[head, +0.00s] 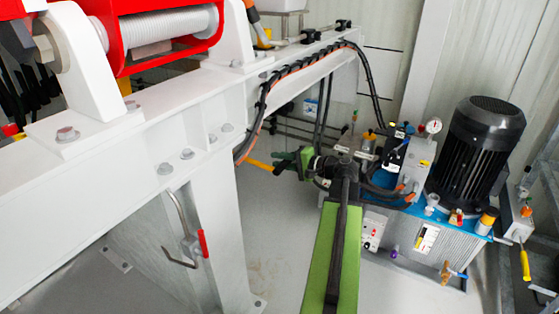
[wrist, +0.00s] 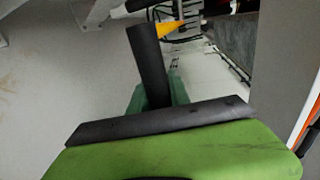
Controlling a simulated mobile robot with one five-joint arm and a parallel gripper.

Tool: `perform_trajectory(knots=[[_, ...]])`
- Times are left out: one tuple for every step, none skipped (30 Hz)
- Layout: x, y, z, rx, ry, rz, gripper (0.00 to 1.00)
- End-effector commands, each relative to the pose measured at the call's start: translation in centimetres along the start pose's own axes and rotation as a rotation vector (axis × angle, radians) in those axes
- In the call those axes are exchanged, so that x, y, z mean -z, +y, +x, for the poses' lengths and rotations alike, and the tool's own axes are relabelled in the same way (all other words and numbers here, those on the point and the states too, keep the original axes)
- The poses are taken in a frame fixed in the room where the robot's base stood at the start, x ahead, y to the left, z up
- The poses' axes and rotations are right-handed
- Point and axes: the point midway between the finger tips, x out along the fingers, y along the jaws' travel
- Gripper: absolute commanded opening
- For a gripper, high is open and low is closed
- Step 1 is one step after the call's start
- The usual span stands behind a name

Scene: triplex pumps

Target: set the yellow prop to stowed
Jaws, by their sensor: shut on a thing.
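The yellow prop (head: 259,165) shows as a short yellow bar pointing left from the tips of my gripper (head: 284,164), beside the white frame's leg. In the wrist view, its yellow part (wrist: 178,29) shows just beyond the dark finger of my gripper (wrist: 158,70). My gripper is shut on the prop; the jaws hide the held part. Its far end lies close to the white leg, and I cannot tell whether it touches.
A blue hydraulic unit (head: 452,258) with a black motor (head: 482,140) stands right of my arm. A white steel frame (head: 180,120) with a hook (head: 185,240) fills the left. Black hoses (head: 372,85) hang behind. Grey floor (head: 265,225) is clear between.

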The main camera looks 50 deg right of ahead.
Motion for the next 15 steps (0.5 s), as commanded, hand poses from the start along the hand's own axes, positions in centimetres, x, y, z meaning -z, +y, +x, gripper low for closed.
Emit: perform_trajectory(knots=[[0.0,3.0,0.7,0.000,0.000,0.000,0.00],[0.0,3.9,1.0,0.000,0.000,0.000,0.00],[0.0,5.1,1.4,0.000,0.000,0.000,0.00],[0.0,6.0,1.7,0.000,0.000,0.000,0.00],[0.0,6.9,2.0,-0.001,-0.001,0.000,0.00],[0.0,8.1,2.5,-0.001,-0.001,0.000,0.00],[0.0,9.0,2.8,-0.001,-0.001,0.000,0.00],[0.0,9.9,3.2,-0.001,-0.001,0.000,0.00],[0.1,11.0,3.7,-0.001,-0.001,0.000,0.00],[0.1,11.8,4.1,-0.001,0.000,0.000,0.00],[0.1,12.5,4.5,-0.001,0.000,0.000,0.00],[0.0,13.4,5.1,0.000,-0.001,0.000,0.00],[0.0,14.1,5.5,0.000,-0.001,0.000,0.00],[0.0,14.6,5.8,0.000,-0.001,0.000,0.00],[0.1,15.3,6.3,0.000,-0.001,0.000,0.00]])
